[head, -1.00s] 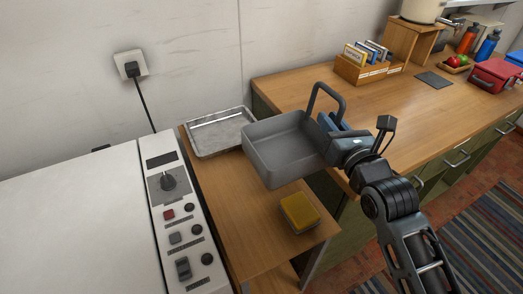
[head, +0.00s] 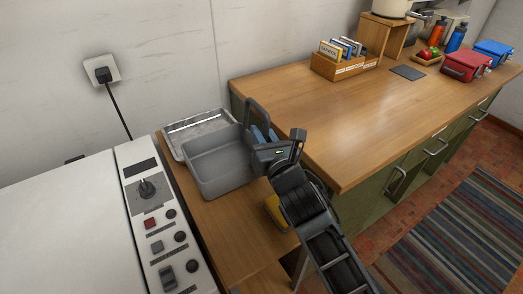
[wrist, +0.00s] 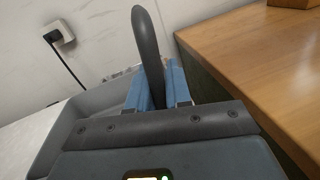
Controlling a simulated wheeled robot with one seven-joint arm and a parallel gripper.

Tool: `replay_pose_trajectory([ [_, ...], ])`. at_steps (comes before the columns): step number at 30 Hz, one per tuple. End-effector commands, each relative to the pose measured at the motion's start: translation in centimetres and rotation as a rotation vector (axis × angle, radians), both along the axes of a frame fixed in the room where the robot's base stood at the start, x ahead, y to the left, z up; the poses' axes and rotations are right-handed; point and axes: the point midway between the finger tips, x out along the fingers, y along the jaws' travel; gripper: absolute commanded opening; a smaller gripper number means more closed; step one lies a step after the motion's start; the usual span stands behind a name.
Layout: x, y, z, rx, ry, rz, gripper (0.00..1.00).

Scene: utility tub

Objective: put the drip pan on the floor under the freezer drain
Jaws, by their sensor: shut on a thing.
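The drip pan (head: 218,165) is a grey, deep, square-cornered pan with a dark upright loop handle. My gripper (head: 262,136) is shut on that handle at the pan's right side; the wrist view shows the handle (wrist: 147,50) between the blue fingers (wrist: 158,88). The pan looks level and empty, over the low wooden table; I cannot tell whether it touches anything below. The white freezer (head: 65,225) is at the left, its control panel (head: 158,220) facing up. Its drain and the floor beneath are not in view.
A metal tray (head: 190,128) lies on the low wooden table (head: 225,240), partly hidden by the pan. A yellow sponge (head: 275,210) is behind my arm. A long counter (head: 320,110) stands at right. Open floor with a striped rug (head: 455,235) lies front right.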

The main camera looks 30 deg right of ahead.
Motion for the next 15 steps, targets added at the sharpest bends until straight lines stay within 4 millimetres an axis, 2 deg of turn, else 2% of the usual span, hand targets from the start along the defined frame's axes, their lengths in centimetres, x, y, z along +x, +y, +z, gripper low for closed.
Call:
replay_pose_trajectory([
  [4, 0.1, 0.0, -0.8, 0.001, 0.000, -0.002, 0.00],
  [10, 0.1, -0.1, -3.3, 0.002, 0.001, -0.004, 0.00],
  [15, 0.1, 0.1, -4.0, 0.002, -0.001, -0.001, 0.00],
])
